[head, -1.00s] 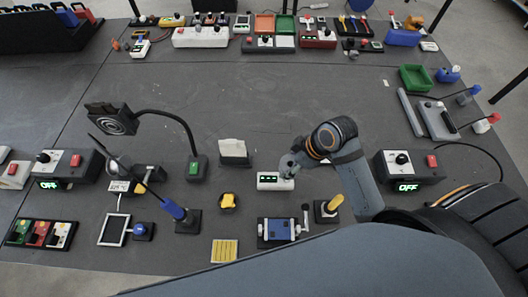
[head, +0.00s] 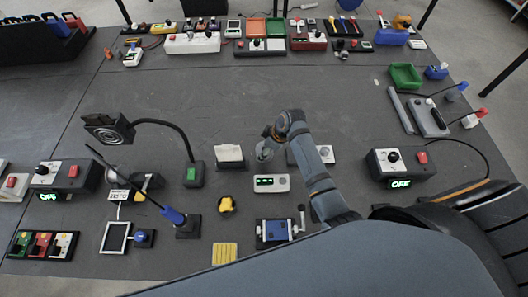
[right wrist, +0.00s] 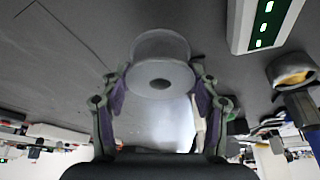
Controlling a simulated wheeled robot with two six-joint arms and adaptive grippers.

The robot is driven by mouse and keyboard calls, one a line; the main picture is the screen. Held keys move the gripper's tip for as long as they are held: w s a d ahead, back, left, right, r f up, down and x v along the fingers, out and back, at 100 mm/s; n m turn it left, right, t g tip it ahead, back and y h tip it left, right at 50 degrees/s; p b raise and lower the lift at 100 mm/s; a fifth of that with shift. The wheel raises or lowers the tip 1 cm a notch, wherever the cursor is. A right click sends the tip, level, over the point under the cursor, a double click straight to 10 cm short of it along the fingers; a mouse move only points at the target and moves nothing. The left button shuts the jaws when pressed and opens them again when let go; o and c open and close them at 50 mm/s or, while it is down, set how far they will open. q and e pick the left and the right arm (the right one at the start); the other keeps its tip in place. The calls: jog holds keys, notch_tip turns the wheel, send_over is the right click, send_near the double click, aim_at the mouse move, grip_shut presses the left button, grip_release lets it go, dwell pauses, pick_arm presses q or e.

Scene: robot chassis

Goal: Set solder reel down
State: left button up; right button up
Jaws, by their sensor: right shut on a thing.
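The solder reel (head: 264,152) is a small grey spool, seen just left of my right gripper (head: 272,142) in the head view. In the right wrist view the reel (right wrist: 160,62) sits between the two fingertips of my right gripper (right wrist: 161,88), with its round flange and dark centre hole toward the camera. The right gripper is shut on it. The reel is beyond the small white box with green digits (head: 271,183). Whether its lower edge touches the mat cannot be told. My left gripper is not in view.
A white card-like block in a holder (head: 229,155) stands just left of the reel. A black lamp-like arm on a green-switch base (head: 193,174) is further left. My right forearm partly covers a pale box (head: 297,155). The grey mat (head: 270,90) beyond is clear.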

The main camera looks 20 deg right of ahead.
jog(key=shift+w+f, duration=0.15)
jog(key=shift+f, duration=0.05)
jog(key=shift+w+f, duration=0.1)
jog(key=shift+f, duration=1.55)
jog(key=shift+f, duration=0.15)
jog(key=o, duration=1.2)
jog(key=shift+c, duration=0.2)
jog(key=v, duration=1.2)
